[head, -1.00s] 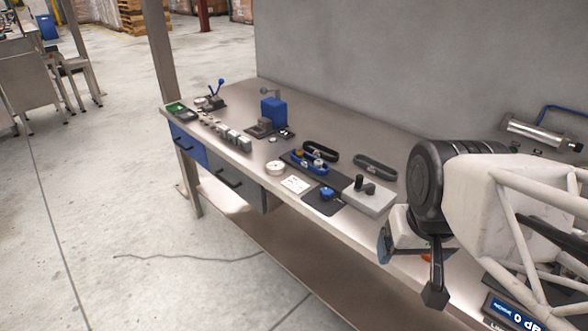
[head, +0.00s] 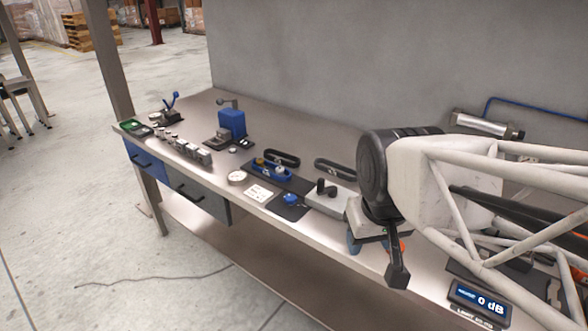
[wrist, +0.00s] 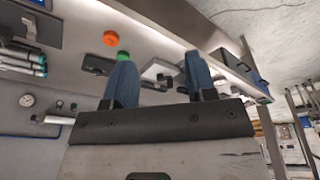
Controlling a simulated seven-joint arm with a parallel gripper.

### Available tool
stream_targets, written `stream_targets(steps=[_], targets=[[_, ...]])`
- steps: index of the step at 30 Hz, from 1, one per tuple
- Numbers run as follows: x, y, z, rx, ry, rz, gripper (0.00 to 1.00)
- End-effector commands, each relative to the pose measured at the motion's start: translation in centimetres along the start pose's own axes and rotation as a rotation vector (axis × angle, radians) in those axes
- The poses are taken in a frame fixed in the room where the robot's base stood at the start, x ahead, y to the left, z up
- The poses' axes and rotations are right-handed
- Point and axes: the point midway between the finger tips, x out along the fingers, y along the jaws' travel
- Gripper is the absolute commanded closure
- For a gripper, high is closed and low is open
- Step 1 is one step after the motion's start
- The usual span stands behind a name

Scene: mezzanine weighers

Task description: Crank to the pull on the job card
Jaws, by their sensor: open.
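A pale grey block with black knobs (head: 330,200), which may be the crank unit, sits on the bench left of my arm in the head view. A white printed card (head: 258,193) lies at the front edge to its left; its writing is too small to read. My gripper (head: 369,246) hangs over the bench's front edge to the right of the block, partly hidden by my wrist. In the wrist view my gripper's (wrist: 161,72) two blue fingers stand apart with nothing between them. An orange knob (wrist: 111,38) and a green knob (wrist: 122,55) show beyond the left finger.
A round dial (head: 237,178), a blue tray of parts (head: 270,171), black belts (head: 282,158) and a blue press (head: 231,124) stand further left. A grey wall (head: 370,65) closes the back.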

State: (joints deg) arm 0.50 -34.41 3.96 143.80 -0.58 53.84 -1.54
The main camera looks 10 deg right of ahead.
Motion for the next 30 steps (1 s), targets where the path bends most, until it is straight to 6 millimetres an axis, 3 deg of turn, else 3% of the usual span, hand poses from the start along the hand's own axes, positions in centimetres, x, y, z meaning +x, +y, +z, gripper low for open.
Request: stream_targets(steps=[17, 30], targets=[[1.7, 0.5, -10.6, -0.276, -0.063, -0.012, 0.49], [5.1, 1.0, -19.2, -0.504, -0.109, -0.035, 0.49]])
